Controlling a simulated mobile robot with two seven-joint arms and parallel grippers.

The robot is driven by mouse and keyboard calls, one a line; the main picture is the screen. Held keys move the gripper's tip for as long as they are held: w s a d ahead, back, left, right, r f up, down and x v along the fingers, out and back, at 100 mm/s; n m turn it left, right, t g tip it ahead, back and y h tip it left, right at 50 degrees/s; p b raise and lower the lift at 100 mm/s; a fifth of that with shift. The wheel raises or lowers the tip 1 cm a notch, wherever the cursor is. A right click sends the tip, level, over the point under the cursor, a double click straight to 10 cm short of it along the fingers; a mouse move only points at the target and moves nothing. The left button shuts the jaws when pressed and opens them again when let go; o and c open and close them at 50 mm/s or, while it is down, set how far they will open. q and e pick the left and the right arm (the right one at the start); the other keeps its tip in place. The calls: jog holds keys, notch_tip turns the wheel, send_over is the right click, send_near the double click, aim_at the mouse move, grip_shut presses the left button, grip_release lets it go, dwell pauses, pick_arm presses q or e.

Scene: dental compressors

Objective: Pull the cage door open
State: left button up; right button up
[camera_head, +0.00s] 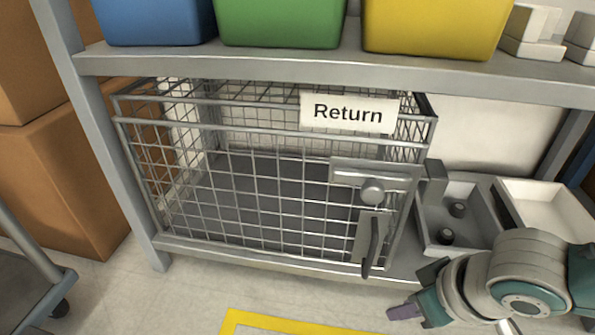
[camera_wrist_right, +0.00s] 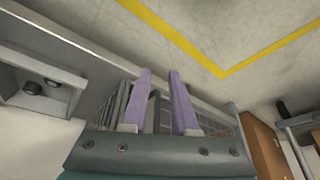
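The wire cage (camera_head: 250,195) sits on the lower shelf, and its mesh front door looks shut. A metal latch plate with a round knob (camera_head: 372,191) is at the door's upper right. Below it hangs a dark vertical door handle (camera_head: 374,245). My right gripper (camera_head: 404,312) is low, to the right of and below the handle in the head view, apparently apart from it. In the right wrist view its two purple fingers (camera_wrist_right: 160,75) are apart, with the handle (camera_wrist_right: 153,108) seen in the gap beyond them. My left gripper is out of view.
A "Return" sign (camera_head: 348,113) hangs on the cage top. Blue, green and yellow (camera_head: 437,25) bins stand on the shelf above. A grey tray (camera_head: 480,215) with dark knobs sits right of the cage. Cardboard boxes (camera_head: 65,190) and a cart (camera_head: 35,275) are left. Floor in front is clear, with yellow tape (camera_head: 270,322).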

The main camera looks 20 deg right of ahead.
aim_at(368, 256)
jog(key=w+b, duration=0.2)
jog(key=w, duration=0.1)
jog(key=w+b, duration=0.3)
jog(key=w, duration=0.1)
jog(key=w+b, duration=0.2)
jog(key=w, duration=0.1)
jog(key=shift+w+a+f, duration=0.25)
jog(key=shift+a+f, duration=0.1)
jog(key=shift+f, duration=0.05)
jog(key=shift+f+b, duration=0.15)
jog(key=shift+b, duration=0.55)
grip_shut()
